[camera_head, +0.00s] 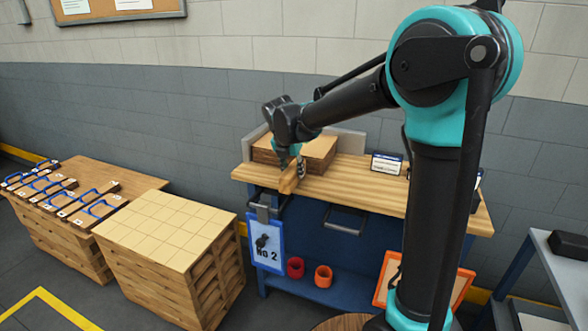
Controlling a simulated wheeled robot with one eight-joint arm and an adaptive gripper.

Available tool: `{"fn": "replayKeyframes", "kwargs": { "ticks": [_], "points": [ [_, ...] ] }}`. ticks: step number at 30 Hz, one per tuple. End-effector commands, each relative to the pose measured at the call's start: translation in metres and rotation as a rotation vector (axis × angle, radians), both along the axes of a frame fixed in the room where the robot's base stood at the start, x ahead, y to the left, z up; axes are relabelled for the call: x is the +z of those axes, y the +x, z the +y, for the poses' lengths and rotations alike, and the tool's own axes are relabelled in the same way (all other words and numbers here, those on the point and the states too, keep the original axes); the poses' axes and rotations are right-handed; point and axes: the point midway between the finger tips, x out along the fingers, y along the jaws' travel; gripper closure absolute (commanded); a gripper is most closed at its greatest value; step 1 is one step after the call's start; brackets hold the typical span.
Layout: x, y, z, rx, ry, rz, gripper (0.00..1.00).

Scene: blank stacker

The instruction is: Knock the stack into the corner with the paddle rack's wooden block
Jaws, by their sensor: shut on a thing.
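The stack (318,150) of flat brown pieces with wooden-looking sides lies on the wooden bench top (400,193), near the corner formed by grey upright fences (349,142). My gripper (294,170) reaches down at the stack's front left side and is shut on the wooden block (288,182). The block is tilted, close to the bench's front edge. I cannot tell whether it touches the stack or the bench. My arm and gripper hide part of the stack and the left fence.
A small sign (386,164) stands right of the stack. Red (295,267) and orange (323,276) cups sit on the lower shelf. A pale-topped stack (160,225) stands left.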

Motion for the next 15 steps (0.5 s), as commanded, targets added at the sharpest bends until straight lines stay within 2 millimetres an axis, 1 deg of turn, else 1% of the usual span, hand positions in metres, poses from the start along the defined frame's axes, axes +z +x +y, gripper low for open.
{"fn": "replayKeyframes", "kwargs": {
  "ticks": [5,15],
  "points": [
    [0.006,-0.001,0.000,0.000,0.000,0.000,1.00],
    [0.036,-0.001,0.000,0.000,0.000,0.000,1.00]
  ]
}}
